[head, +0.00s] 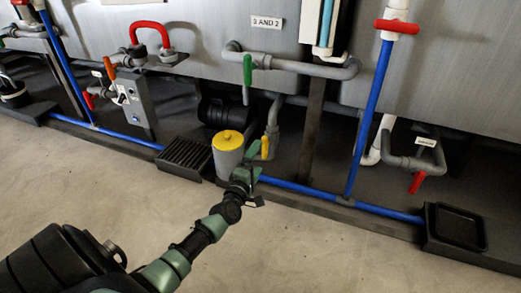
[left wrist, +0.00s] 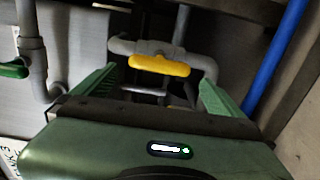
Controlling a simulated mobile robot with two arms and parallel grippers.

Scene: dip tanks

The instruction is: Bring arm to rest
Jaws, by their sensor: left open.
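My left arm (head: 180,258) reaches from the lower left of the head view toward the pipework under the tanks. My left gripper (head: 250,176) is at its end, just below and in front of a yellow valve handle (head: 265,147). In the left wrist view the fingers of the gripper (left wrist: 157,88) are apart, with nothing held between them. The yellow handle (left wrist: 160,66) shows beyond the fingertips, between them in the picture; I see no contact. My right gripper is not in view.
A grey filter canister with a yellow cap (head: 228,140) stands close left of the gripper. A green handle (head: 247,75) hangs above. A blue pipe (head: 300,192) runs along the floor edge beside a black tray (head: 458,228). The concrete floor (head: 330,255) in front is clear.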

